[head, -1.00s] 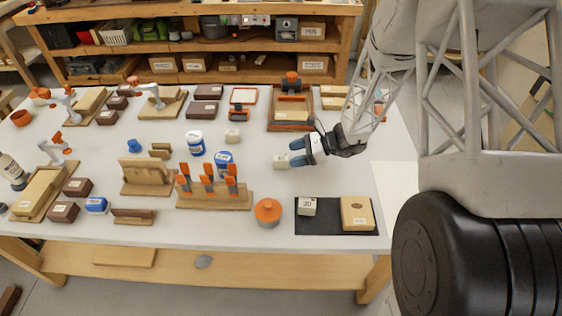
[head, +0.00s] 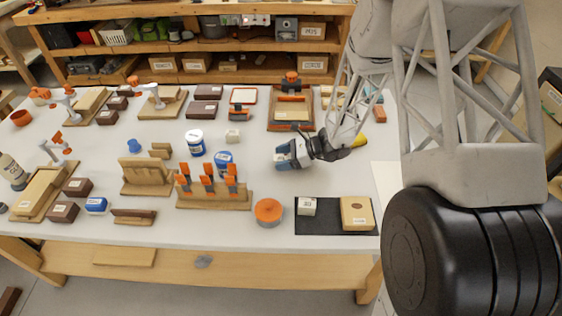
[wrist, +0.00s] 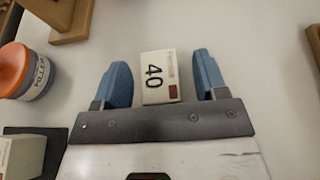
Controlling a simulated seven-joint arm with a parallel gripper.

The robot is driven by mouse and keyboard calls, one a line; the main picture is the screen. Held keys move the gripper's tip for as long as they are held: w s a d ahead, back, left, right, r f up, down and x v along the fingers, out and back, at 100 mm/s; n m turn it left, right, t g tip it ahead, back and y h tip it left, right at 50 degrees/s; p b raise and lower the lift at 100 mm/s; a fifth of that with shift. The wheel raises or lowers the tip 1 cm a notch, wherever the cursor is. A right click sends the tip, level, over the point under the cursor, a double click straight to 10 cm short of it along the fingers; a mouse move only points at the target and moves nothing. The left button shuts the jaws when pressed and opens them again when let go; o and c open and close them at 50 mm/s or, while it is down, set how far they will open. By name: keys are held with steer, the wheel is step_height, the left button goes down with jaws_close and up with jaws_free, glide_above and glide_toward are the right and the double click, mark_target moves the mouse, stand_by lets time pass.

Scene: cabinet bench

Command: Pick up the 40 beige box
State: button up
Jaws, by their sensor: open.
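The small beige box labelled 40 (wrist: 160,77) lies on the white table, between the two blue fingers in the wrist view, with narrow gaps showing on both sides. My gripper (wrist: 161,65) is open around it. In the head view my gripper (head: 284,154) is low over the table, right of the blue-and-white tubs, and its fingers hide most of the box.
A white box labelled 30 (head: 306,206) and a larger beige box (head: 357,213) stand on a black mat (head: 332,228) at the front right. An orange-lidded jar (head: 268,212) stands left of them. Orange clamps (head: 207,178) stand on a wooden rack further left.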

steer(key=shift+a+f, duration=0.1)
steer(key=shift+a, duration=0.1)
steer(key=shift+c, duration=0.2)
steer(key=c, duration=1)
